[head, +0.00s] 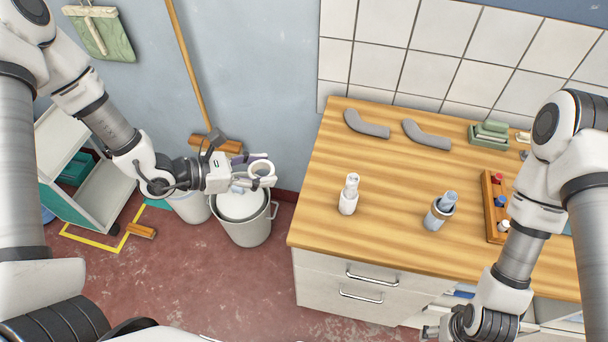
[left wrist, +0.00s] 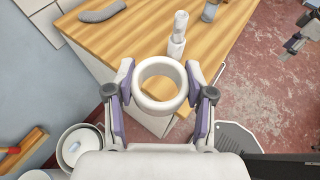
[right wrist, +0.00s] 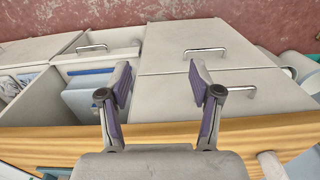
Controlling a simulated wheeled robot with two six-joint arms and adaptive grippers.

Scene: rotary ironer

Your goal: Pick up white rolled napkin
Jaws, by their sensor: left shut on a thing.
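The white rolled napkin (head: 348,195) stands upright on the wooden counter, narrower at its top. It also shows in the left wrist view (left wrist: 177,38), beyond the ring. My left gripper (head: 259,171) is shut on a white ring (left wrist: 139,85), with one finger on each side of it. The ring is hollow and empty, held over the bin area, left of the counter and apart from the napkin. My right gripper (right wrist: 160,85) is open and empty, low before the counter's front.
Two grey curved pieces (head: 366,125) lie behind. A wooden tray (head: 493,205) sits at the right. A grey bin (head: 245,229) stands on the floor below my left gripper. The counter's left front is clear.

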